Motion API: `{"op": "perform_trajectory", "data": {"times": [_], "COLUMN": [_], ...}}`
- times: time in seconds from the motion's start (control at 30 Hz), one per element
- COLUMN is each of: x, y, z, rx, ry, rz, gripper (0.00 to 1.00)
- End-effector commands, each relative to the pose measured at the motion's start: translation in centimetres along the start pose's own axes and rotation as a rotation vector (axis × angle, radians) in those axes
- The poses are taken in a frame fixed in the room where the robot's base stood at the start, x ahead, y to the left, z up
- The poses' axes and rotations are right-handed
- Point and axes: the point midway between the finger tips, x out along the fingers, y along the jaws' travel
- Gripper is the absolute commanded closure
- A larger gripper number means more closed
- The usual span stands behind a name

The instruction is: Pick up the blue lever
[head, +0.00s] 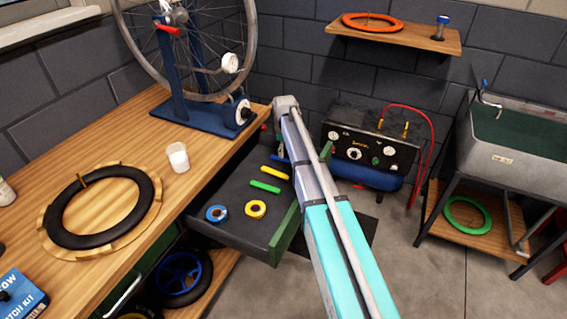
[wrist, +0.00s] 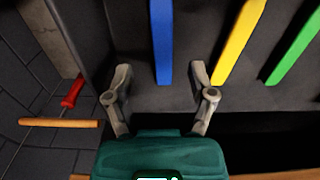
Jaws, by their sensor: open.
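The blue lever (wrist: 161,42) lies lengthwise in the wrist view, on the dark drawer floor, with its near end between the fingers of my gripper (wrist: 160,82). My gripper is open, with a gap on both sides of the lever, and holds nothing. In the head view only a small part of the blue lever (head: 280,158) shows beside my arm, and my arm hides most of my gripper. The yellow lever (wrist: 238,42) and the green lever (wrist: 293,48) lie to the right of the blue one in the wrist view.
The open drawer (head: 228,228) also holds a blue tape roll (head: 216,213) and a yellow tape roll (head: 256,209). A black compressor panel (head: 360,145) stands beyond my arm.

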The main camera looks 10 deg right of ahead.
Motion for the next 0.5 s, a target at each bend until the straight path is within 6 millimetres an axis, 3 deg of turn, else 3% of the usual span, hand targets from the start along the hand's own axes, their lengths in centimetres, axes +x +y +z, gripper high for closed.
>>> {"op": "perform_trajectory", "data": {"times": [0.5], "x": [3.9], "y": [-0.2], "z": [0.3], "rx": [0.001], "ry": [0.000], "rz": [0.000], "gripper": [0.29]}}
